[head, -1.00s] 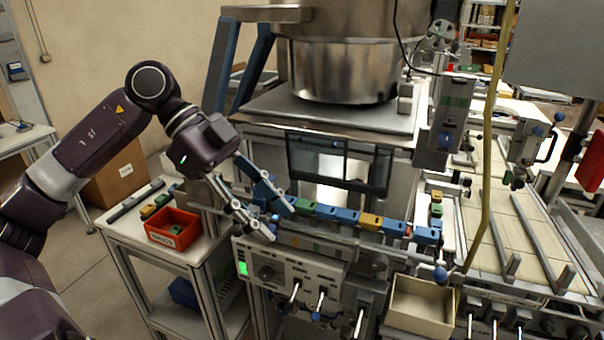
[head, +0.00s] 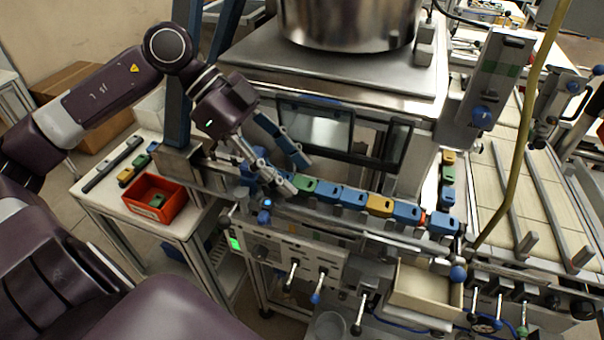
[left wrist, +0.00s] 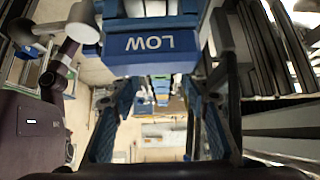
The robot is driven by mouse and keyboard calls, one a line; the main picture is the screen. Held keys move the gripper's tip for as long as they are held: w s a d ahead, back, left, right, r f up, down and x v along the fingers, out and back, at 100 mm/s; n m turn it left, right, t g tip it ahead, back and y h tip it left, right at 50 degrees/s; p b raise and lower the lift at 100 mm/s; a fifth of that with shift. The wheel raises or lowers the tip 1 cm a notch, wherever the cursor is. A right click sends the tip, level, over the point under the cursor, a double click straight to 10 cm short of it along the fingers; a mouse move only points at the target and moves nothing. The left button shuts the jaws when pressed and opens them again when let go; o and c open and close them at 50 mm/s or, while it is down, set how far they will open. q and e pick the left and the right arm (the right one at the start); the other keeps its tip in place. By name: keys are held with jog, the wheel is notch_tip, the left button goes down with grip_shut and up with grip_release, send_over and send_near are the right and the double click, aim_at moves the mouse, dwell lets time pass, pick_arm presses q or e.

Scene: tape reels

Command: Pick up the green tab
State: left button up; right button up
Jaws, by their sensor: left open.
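A green tab (head: 305,186) sits in the row of coloured tabs on the machine's front rail, near the row's left end, with blue tabs beside it. My left gripper (head: 297,177) is open and empty, with its fingertips close to this tab from the upper left. I cannot tell whether they touch it. In the left wrist view, the open fingers (left wrist: 160,110) frame a gap with small green and blue pieces (left wrist: 160,82) far down it. A blue part marked LOW (left wrist: 150,44) shows at the top there. My right gripper is out of view.
More blue tabs and a yellow tab (head: 379,205) continue the row to the right. A red bin (head: 172,212) holding a green piece stands on the left side table. A cream tray (head: 425,290) is below the rail at right. The machine's window frame (head: 345,131) rises behind the row.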

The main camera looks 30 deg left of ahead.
pick_arm(q)
jog(key=shift+w+d+f, duration=0.1)
jog(key=shift+d+f, duration=0.15)
jog(key=shift+d, duration=0.1)
jog(key=shift+w+d+f, duration=0.1)
jog(key=shift+d+f, duration=0.1)
jog(key=shift+f, duration=0.15)
jog(key=c, duration=0.8)
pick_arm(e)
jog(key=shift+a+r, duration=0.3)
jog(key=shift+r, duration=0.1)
pick_arm(q)
jog(key=shift+r, duration=0.15)
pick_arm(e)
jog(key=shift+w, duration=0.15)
